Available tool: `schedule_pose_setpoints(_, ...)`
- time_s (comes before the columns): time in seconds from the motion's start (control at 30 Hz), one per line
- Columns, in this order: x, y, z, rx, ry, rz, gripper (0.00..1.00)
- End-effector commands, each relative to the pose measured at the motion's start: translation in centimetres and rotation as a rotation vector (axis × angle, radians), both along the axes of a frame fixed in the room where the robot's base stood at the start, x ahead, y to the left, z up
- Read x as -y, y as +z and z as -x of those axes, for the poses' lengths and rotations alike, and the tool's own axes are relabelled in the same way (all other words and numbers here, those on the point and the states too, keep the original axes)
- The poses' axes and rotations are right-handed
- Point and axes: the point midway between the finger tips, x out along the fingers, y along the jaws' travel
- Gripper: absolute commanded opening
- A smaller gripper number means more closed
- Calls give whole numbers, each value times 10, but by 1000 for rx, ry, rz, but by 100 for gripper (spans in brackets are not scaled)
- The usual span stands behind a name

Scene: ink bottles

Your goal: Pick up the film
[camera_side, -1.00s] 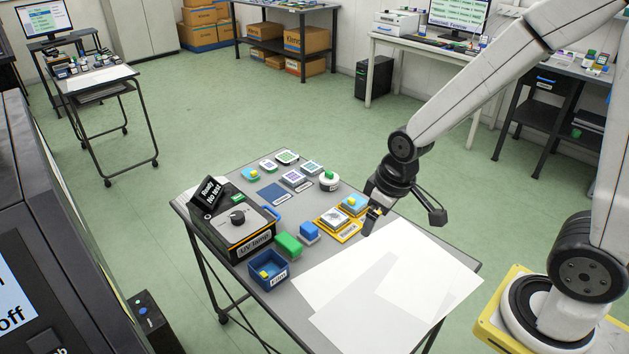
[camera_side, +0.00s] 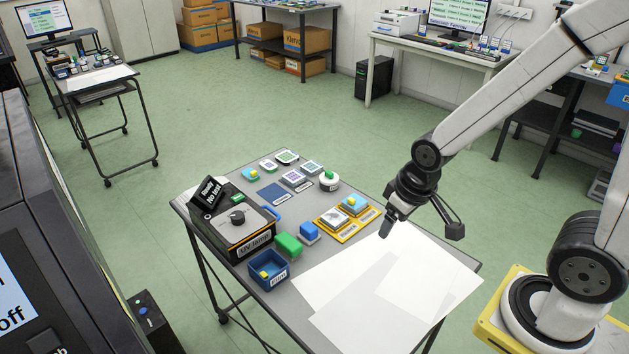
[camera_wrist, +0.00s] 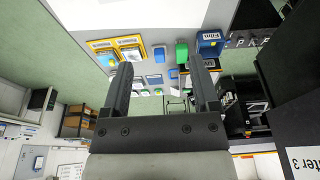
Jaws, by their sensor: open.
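A blue open box (camera_side: 284,284) with a white label stands at the front left part of the table and has a small yellow piece (camera_side: 264,274) in it. In the wrist view the blue box (camera_wrist: 199,44) is at the upper right, and its label reads "Film". I cannot make out any separate film. My gripper (camera_side: 386,229) hangs above the back edge of the white sheets, right of the box and well apart from it. In the wrist view my gripper (camera_wrist: 160,66) has its two fingers wide apart with nothing held between them.
Yellow trays (camera_side: 347,230) with small blocks stand left of my gripper. A green block (camera_side: 289,244), a blue block (camera_side: 309,231) and the black UV lamp (camera_side: 240,228) stand further left. White sheets (camera_side: 400,290) cover the right of the table, free of objects.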

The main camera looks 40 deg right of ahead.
Motion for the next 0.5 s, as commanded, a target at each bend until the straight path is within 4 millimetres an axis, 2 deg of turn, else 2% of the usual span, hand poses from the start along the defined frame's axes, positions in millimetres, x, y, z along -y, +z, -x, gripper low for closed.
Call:
schedule_pose_setpoints(0.33,0,0,-2,0,-4,-1,74)
schedule_pose_setpoints(0.5,4,0,-14,-7,-50,-9,74)
